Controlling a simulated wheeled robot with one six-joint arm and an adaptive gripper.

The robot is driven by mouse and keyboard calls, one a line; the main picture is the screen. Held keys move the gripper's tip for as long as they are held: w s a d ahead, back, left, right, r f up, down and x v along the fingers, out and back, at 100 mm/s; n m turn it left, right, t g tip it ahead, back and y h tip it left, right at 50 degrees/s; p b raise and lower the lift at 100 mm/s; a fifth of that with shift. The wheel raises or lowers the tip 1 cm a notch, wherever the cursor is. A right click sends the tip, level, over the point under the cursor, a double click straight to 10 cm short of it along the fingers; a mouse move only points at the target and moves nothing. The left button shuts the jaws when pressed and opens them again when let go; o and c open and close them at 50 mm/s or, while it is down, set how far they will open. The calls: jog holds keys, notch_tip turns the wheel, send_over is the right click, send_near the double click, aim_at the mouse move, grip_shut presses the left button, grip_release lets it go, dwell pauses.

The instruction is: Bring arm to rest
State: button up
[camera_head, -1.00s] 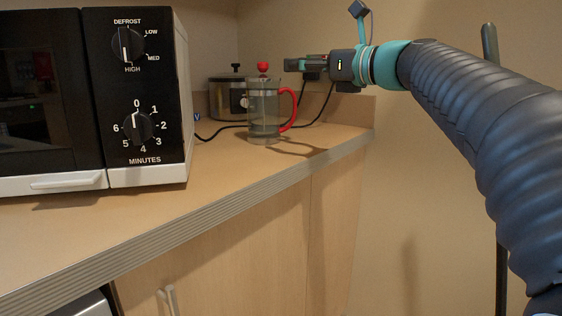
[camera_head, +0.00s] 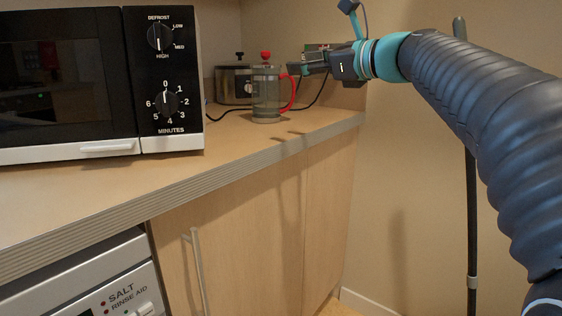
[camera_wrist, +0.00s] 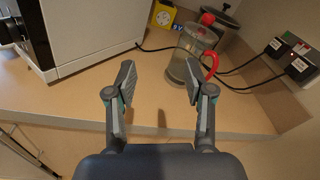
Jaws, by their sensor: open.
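My gripper (camera_head: 308,66) is held above the right end of the counter, to the right of the French press in the head view. In the wrist view my gripper (camera_wrist: 158,84) has its two fingers spread wide with nothing between them. My arm reaches in from the right side of the head view, covered in a dark ribbed sleeve. The glass French press (camera_head: 266,98) with a red knob and red handle stands upright on the counter. It also shows in the wrist view (camera_wrist: 190,60), just beyond the right finger.
A microwave (camera_head: 170,80) stands on the wooden counter (camera_head: 225,140) at left. A metal pot-like appliance (camera_head: 232,82) sits behind the press. Black cables run to wall sockets (camera_wrist: 290,58). Cupboards and a dishwasher (camera_head: 115,290) are below. Bare wall lies at right.

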jog(key=s+d+f+n+g+h, duration=0.25)
jog(key=f+n, duration=0.25)
jog(key=f, duration=0.6)
jog(key=s+d+f+n+g+h, duration=0.15)
jog(key=s+f+n+h, duration=0.35)
jog(key=f, duration=0.6)
jog(key=s+d+f+n+g+h, duration=0.1)
jog(key=s+d+f+n+h, duration=0.1)
jog(key=s+f+n, duration=0.4)
jog(key=s+d+f+n+g+h+p, duration=0.1)
jog(key=s+d+f+n+h, duration=0.2)
jog(key=s+f+n, duration=0.3)
jog(key=s+f, duration=0.3)
jog(key=s, duration=0.2)
jog(key=s+d+f, duration=0.1)
jog(key=s+f, duration=0.1)
jog(key=s, duration=0.4)
jog(key=shift+d+f+n, duration=0.3)
jog(key=shift+f, duration=0.1)
